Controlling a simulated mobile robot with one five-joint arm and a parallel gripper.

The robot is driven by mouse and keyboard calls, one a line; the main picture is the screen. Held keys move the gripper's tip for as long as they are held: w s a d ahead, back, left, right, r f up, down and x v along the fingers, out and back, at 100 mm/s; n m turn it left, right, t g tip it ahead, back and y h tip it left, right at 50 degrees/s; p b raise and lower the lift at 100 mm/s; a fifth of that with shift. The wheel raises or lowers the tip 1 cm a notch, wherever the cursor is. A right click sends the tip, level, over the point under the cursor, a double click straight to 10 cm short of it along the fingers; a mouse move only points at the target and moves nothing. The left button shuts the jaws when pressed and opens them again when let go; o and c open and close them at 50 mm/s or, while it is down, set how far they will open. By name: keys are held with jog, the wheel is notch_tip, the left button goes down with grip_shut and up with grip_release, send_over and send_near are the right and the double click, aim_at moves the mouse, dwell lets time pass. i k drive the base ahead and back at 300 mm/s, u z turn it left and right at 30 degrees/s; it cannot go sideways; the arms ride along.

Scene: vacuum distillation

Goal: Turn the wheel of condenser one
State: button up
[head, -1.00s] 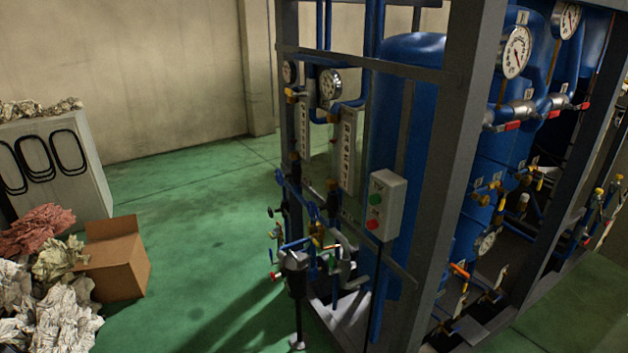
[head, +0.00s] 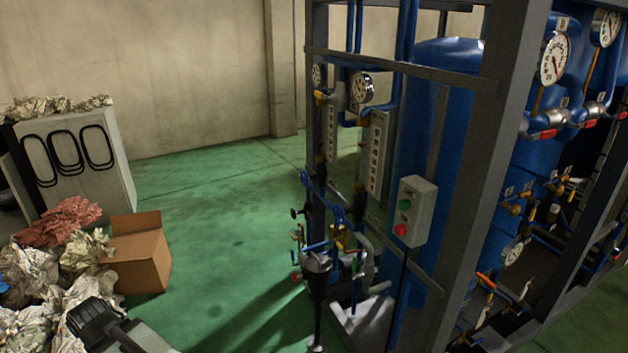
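The blue distillation rig stands in a grey frame (head: 487,180) on the right. A cluster of small valves and pipes is at its left end, with blue wheel-like handles (head: 335,211) low on it. I cannot tell which wheel belongs to condenser one. A black part (head: 92,320) on a grey body shows at the bottom left; it looks like part of my own arm. It is well to the left of the valves and apart from them. No fingertips can be made out, so its grip is unclear.
A control box (head: 412,212) with green and red buttons hangs on the frame. A dark funnel-like piece on a post (head: 317,262) stands before the valves. A cardboard box (head: 139,262), crumpled paper (head: 30,270) and a grey cabinet (head: 112,185) are left. Green floor (head: 225,240) between is clear.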

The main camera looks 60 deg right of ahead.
aim_at(305, 181)
jog(key=z, duration=0.05)
jog(key=i, duration=0.95)
